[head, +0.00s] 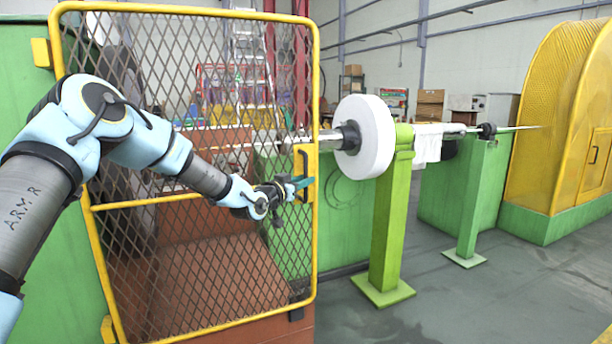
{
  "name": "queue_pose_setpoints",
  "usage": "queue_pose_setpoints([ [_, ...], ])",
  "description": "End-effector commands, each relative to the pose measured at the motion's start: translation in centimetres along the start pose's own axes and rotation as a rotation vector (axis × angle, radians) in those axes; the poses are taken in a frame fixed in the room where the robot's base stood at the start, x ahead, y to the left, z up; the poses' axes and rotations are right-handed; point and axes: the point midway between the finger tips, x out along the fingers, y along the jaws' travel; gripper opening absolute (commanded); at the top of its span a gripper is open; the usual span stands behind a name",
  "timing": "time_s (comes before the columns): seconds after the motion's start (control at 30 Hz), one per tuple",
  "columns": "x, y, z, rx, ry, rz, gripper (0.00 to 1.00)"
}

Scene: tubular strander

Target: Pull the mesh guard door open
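The mesh guard door (317,250) is a yellow tubular frame filled with dark diamond mesh. It stands upright across the left half of the head view, with a yellow hinge block (41,53) at its upper left. I cannot tell whether it is fully shut or slightly ajar. A handle (304,160) sits on a yellow plate at the door's right edge. My gripper (301,184), with teal fingers, is at the lower part of this handle, reaching across the front of the mesh. The fingers are too small to show whether they are open or closed around the handle.
Behind the mesh are brown panels and machinery. To the right, a white reel (367,136) sits by a green post (391,220), with a thinner green stand (472,200) beyond. A yellow domed guard (560,110) is at the far right. Grey floor (480,300) is clear at lower right.

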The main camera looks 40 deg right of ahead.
Motion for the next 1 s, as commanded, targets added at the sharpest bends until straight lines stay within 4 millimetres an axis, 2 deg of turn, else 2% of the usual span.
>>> queue_pose_setpoints([
  [0.2, 1.5, 0.0, 0.0, 0.000, -0.001, 0.000, 0.29],
  [0.47, 1.5, 0.0, 0.1, 0.000, -0.002, 0.000, 0.29],
  [0.73, 1.5, 0.0, 0.1, 0.000, -0.002, 0.000, 0.00],
  [1.0, 1.5, 0.0, 0.1, 0.000, -0.002, 0.000, 0.00],
])
